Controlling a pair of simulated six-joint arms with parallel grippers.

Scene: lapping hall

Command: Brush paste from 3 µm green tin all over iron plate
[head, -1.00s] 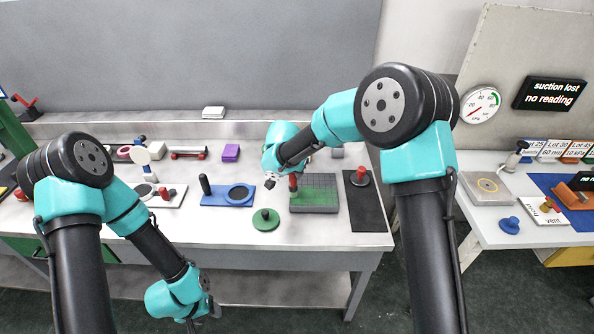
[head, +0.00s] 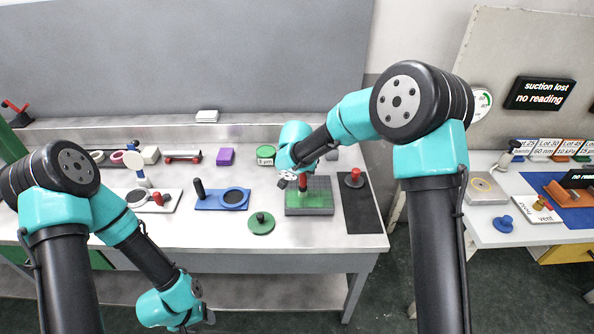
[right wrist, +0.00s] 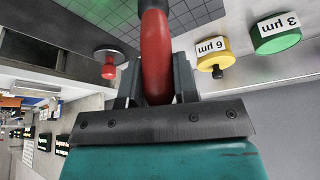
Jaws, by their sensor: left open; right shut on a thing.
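The iron plate (head: 322,184), a dark gridded square, lies near the right end of the bench, with green colour over much of its front part. My right gripper (head: 290,180) is shut on the red handle of the brush (head: 302,182), above the plate's left half. The red handle also fills the middle of the right wrist view (right wrist: 156,55); its bristle end is hidden. The green tin (head: 266,156) stands behind the plate, and its 3 µm label shows in the right wrist view (right wrist: 275,33). My left gripper (head: 190,326) is open and empty, low in front of the bench.
A yellow 6 µm tin (right wrist: 213,50) stands beside the green one. A green knobbed disc (head: 261,224) lies left of the plate, and a blue board (head: 212,203) further left. A red-knobbed piece (head: 354,178) stands on a black mat (head: 362,212) to the right.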

